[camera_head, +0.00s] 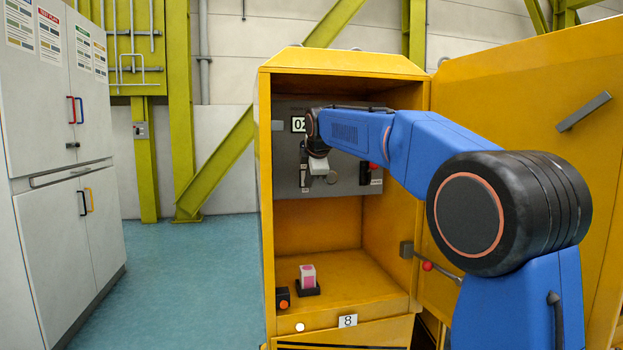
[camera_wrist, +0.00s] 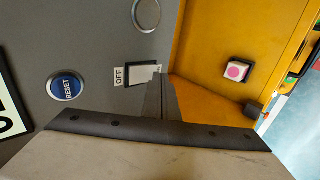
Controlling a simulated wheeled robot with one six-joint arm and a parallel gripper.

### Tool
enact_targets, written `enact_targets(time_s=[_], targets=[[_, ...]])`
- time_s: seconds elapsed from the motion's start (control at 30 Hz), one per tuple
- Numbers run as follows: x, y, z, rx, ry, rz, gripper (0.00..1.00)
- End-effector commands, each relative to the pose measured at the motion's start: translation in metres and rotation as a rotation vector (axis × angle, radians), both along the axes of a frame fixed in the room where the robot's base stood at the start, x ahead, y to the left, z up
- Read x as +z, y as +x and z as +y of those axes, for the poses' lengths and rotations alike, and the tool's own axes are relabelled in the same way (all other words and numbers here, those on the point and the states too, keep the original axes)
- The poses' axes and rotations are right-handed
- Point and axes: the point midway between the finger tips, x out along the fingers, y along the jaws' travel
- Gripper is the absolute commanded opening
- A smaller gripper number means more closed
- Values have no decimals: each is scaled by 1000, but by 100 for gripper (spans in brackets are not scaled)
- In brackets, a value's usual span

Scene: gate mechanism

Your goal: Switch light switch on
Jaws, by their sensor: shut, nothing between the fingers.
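In the wrist view, a switch (camera_wrist: 140,75) with a light face and dark frame sits on the grey panel, beside a label reading OFF (camera_wrist: 120,75). I take it as the light switch; its position is unclear. My gripper (camera_wrist: 161,80) is shut and empty, its fingertips overlapping the edge of the switch in the picture. I cannot tell whether they touch it. In the head view my gripper (camera_head: 304,183) is in front of the grey panel (camera_head: 287,150) inside the yellow cabinet; the arm and gripper hide part of the panel and I cannot make out the switch there.
A blue RESET button (camera_wrist: 66,86) and a round ring (camera_wrist: 146,14) are on the panel. A pink-and-white block (camera_head: 308,276) stands on the cabinet floor, beside an orange button box (camera_head: 283,299). The yellow door (camera_head: 530,100) is open at right.

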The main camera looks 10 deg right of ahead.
Motion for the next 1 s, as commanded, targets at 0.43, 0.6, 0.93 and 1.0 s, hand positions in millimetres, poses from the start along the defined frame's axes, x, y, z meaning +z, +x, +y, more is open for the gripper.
enact_targets(time_s=[0.43,0.6,0.93,1.0], targets=[[-1,10,0,0,0,-1,0],[-3,13,0,0,0,1,0],[-4,15,0,0,0,0,0],[-2,15,0,0,0,0,0]])
